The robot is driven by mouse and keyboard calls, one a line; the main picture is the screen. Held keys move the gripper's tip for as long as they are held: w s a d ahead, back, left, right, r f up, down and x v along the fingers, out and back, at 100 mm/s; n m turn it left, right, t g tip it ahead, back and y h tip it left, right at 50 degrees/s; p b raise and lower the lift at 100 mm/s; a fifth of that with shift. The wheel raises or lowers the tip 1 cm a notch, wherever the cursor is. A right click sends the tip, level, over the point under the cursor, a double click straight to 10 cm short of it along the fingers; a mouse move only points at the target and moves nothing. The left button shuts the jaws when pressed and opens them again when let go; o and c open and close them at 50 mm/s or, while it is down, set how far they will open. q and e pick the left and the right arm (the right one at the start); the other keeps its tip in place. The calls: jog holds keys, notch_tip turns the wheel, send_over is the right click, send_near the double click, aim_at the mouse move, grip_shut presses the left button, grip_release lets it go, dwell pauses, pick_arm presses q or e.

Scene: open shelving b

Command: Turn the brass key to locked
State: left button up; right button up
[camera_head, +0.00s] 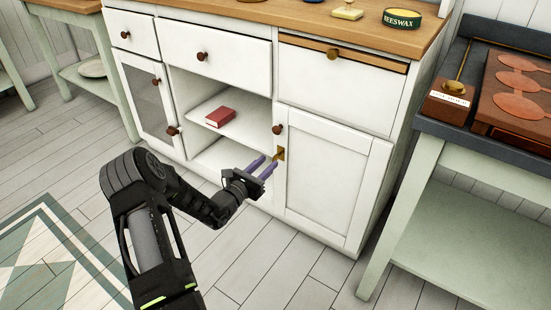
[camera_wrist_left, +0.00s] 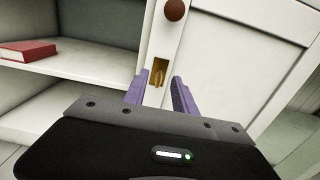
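The brass key (camera_wrist_left: 157,78) sits in a brass lock plate (camera_wrist_left: 160,68) on the left edge of the white right-hand cabinet door (camera_head: 335,178). In the left wrist view the key's bow looks roughly upright. In the head view the brass plate (camera_head: 280,153) shows just beyond my fingertips. My left gripper (camera_head: 265,167) points at the lock, its purple fingers apart. In the left wrist view the fingers (camera_wrist_left: 157,88) stand on either side of the key, with a gap visible. I cannot tell how far short of the key the tips are. My right gripper is not in view.
A dark round knob (camera_wrist_left: 174,9) sits above the lock. An open shelf with a red book (camera_head: 220,117) is left of the door. A green side table (camera_head: 450,215) stands at the right. A beeswax tin (camera_head: 402,19) is on the cabinet top. The floor in front is clear.

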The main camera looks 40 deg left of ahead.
aim_at(272, 159)
pick_arm(q)
jog(key=w+b, duration=0.1)
jog(key=w, duration=0.3)
jog(key=shift+f, duration=0.15)
jog(key=shift+w+b, duration=0.35)
jog(key=shift+w, duration=0.3)
grip_shut()
